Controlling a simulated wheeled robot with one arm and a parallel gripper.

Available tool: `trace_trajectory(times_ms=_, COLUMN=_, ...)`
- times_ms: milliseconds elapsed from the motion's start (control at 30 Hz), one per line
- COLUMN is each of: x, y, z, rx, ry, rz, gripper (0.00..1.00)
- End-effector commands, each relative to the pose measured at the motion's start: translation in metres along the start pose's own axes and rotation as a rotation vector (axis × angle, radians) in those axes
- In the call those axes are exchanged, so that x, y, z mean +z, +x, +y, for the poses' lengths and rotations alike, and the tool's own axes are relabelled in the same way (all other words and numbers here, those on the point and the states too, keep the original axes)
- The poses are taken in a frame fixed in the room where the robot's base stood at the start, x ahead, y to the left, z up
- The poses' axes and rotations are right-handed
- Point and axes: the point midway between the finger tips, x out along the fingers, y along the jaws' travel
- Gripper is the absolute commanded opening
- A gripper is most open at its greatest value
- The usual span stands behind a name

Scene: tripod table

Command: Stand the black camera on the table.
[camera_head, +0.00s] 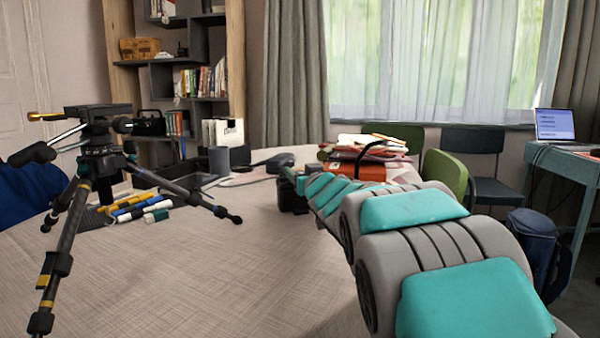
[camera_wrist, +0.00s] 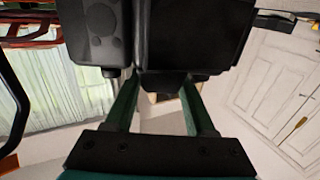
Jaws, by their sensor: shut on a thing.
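The black camera (camera_head: 293,198) is at the end of my arm, over the right middle part of the table (camera_head: 210,265). My gripper (camera_head: 290,177) is shut on it; in the head view the gripper is small and partly hidden by my arm. In the wrist view the black camera (camera_wrist: 190,38) fills the upper middle, its side with buttons showing, and the two green fingers of my gripper (camera_wrist: 161,82) reach up to it. I cannot tell whether the camera's underside touches the tabletop.
A black tripod (camera_head: 99,150) stands at the left of the table, legs spread. Markers (camera_head: 140,205), a grey mug (camera_head: 219,161) and a dark tray (camera_head: 195,181) are near it. A stack of books (camera_head: 360,172) lies behind my gripper. The front middle of the tabletop is bare.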

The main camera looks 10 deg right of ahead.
Motion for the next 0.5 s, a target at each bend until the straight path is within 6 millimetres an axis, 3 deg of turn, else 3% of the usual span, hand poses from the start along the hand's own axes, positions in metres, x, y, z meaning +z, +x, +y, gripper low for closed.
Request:
trace_trajectory(times_ms=167, x=-0.0040, y=-0.0004, z=-0.0007, rx=-0.002, ry=0.000, rz=0.007, gripper=0.00)
trace_trajectory(times_ms=200, x=-0.0039, y=-0.0004, z=-0.0006, rx=-0.001, ry=0.000, rz=0.006, gripper=0.59)
trace_trajectory(times_ms=500, x=-0.0017, y=-0.0001, z=-0.0002, rx=0.000, ry=0.000, rz=0.003, gripper=0.90)
